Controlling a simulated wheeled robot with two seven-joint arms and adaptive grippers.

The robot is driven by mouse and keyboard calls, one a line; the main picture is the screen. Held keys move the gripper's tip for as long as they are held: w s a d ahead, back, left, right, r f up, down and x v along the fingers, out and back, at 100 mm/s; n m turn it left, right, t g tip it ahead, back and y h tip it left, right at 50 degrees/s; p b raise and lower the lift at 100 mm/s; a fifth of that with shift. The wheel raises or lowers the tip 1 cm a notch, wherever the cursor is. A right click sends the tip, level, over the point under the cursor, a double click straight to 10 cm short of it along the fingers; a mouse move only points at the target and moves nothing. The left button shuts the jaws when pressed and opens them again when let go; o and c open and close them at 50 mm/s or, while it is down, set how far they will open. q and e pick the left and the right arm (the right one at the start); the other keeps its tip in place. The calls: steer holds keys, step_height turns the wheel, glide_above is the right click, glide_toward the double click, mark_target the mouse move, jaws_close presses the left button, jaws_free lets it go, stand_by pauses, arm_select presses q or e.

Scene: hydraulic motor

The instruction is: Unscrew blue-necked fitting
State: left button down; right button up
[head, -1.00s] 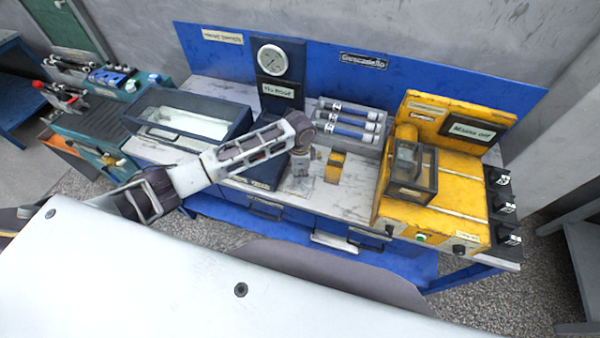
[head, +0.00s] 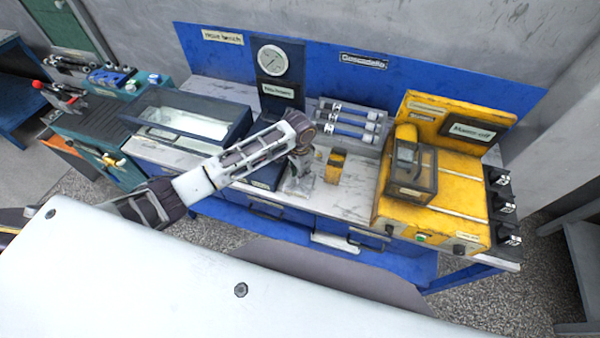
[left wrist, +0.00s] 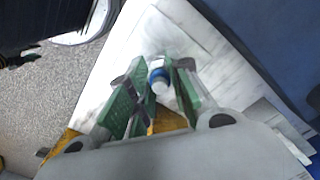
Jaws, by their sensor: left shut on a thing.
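The blue-necked fitting (left wrist: 158,82) shows in the left wrist view as a small white cylinder with a blue band. It sits between the green-padded fingers of my left gripper (left wrist: 155,92), which is shut on it. In the head view my left gripper (head: 298,184) points down over the front part of the bench's marbled top, left of the small yellow block. The fitting cannot be made out there; the gripper and wrist cover that spot. My right gripper is in neither view.
The small yellow block (head: 335,167) stands just right of the gripper. Behind it is a grey rack (head: 350,128) with several blue-banded cylinders. A yellow machine (head: 440,190) stands at the right. A dark-rimmed tray (head: 185,125) is at the left, and a pressure gauge (head: 273,60) stands behind.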

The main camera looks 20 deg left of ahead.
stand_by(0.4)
arm_select(q)
steer(key=shift+r+n, duration=0.1)
steer(key=shift+n, duration=0.5)
steer(key=c, duration=1.3)
jaws_free()
steer(key=shift+c, duration=0.2)
steer(key=shift+m, duration=1.9)
steer(key=m, duration=0.4)
steer(key=shift+m, duration=1.3)
